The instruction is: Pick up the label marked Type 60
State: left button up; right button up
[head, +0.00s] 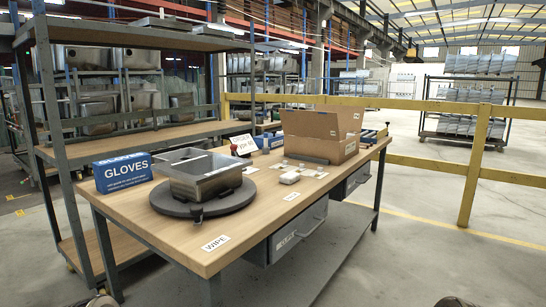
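Several small white labels lie on the wooden workbench (150,215). One label (322,175) is in front of the cardboard box, and another (291,196) is nearer the front edge. Their print is too small to read, so I cannot tell which is marked Type 60. A tilted white card (241,141) with dark print and a red lower part stands behind the sink; its text is not clearly legible. A small white block-like item (289,177) lies among the labels. Neither gripper shows; only small dark rounded parts, perhaps of my arms, show at the bottom edge.
A steel sink (203,174) sits on a dark round turntable (172,206). A blue GLOVES box (123,172) is at left, an open cardboard box (318,134) at the back right. A WIPE label (216,243) is at the front corner. Drawers (298,232) hang below.

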aim_at(320, 172)
jog(key=i+l+u, duration=0.5)
jog(key=l+u, duration=0.2)
jog(key=u, duration=0.15)
jog(key=l+u, duration=0.3)
jog(key=u, duration=0.15)
jog(key=l+u, duration=0.25)
jog(key=l, duration=0.9)
jog(key=k+l+u, duration=0.1)
jog(key=l+u, duration=0.15)
jog(key=l, duration=0.9)
jog(key=i+l, duration=0.1)
jog(key=l, duration=0.45)
jog(key=i+l, duration=0.1)
jog(key=l, duration=0.4)
jog(key=i+l, duration=0.1)
jog(key=l, duration=0.45)
